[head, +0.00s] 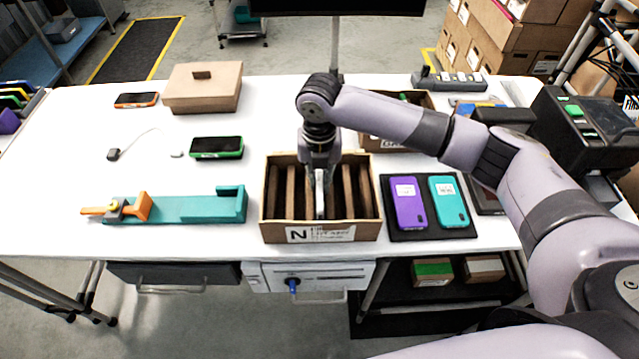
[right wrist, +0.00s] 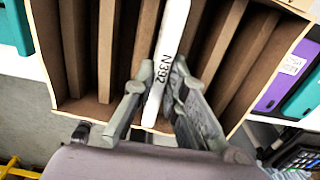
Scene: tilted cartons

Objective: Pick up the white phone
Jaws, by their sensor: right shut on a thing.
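The white phone (right wrist: 166,58) stands on edge between dividers in an open carton (right wrist: 46,50), with "N392" printed on its edge in the right wrist view. In the head view the phone (head: 320,203) shows as a thin pale strip in the carton (head: 272,231) marked "N". My right gripper (right wrist: 155,98) is shut on the phone's near end, one finger on each side. In the head view my right gripper (head: 319,176) reaches down into the carton from above. The phone's lower part is hidden in the slot. My left gripper is not in view.
Right of the carton, a purple phone (head: 409,203) and a teal phone (head: 449,202) lie on a dark mat. Left are a teal fixture with an orange clamp (head: 180,208) and a green-cased phone (head: 217,147). A closed brown box (head: 203,92) stands behind. Table space at the far left is clear.

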